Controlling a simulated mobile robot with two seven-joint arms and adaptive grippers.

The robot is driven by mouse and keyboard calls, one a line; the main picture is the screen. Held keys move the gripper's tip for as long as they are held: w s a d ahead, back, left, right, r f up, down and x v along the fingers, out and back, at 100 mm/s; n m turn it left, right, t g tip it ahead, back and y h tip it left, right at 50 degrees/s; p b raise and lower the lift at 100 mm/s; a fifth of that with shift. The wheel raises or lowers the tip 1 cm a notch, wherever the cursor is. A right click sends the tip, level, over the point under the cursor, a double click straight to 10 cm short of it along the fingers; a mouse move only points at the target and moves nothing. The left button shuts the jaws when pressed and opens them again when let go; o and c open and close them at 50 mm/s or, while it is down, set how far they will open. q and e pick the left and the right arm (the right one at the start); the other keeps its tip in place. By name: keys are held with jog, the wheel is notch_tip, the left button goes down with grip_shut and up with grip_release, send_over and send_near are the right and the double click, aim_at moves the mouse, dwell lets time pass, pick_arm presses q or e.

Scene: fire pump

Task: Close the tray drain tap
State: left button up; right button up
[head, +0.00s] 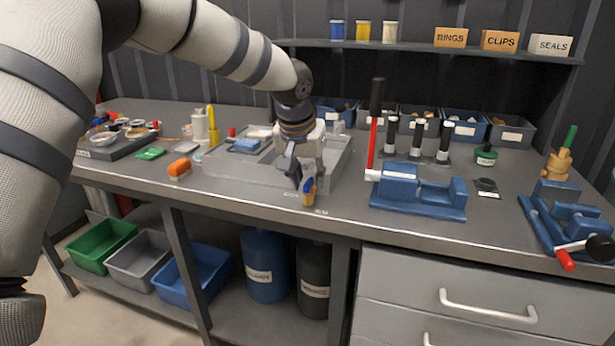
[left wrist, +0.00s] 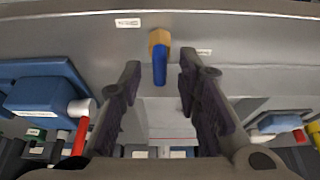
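The tray drain tap (head: 309,198) is a small brass body with a blue lever at the front edge of the bench, before the clear wash tray (head: 235,169). In the left wrist view the tap's brass part (left wrist: 159,38) is at the top, and its blue lever (left wrist: 160,66) points down the picture in line with it. My left gripper (head: 300,180) is just above the tap, pointing down. Its two fingers (left wrist: 160,72) are apart, one on each side of the lever, with gaps visible and nothing held. My right gripper is in neither view.
A blue vise-like fixture (head: 418,190) with a red-handled lever stands just right of the tap. Small labels (head: 321,212) lie near the tap. The front bench edge between tray and fixture is otherwise clear.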

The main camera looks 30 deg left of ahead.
pick_arm(q)
grip_shut()
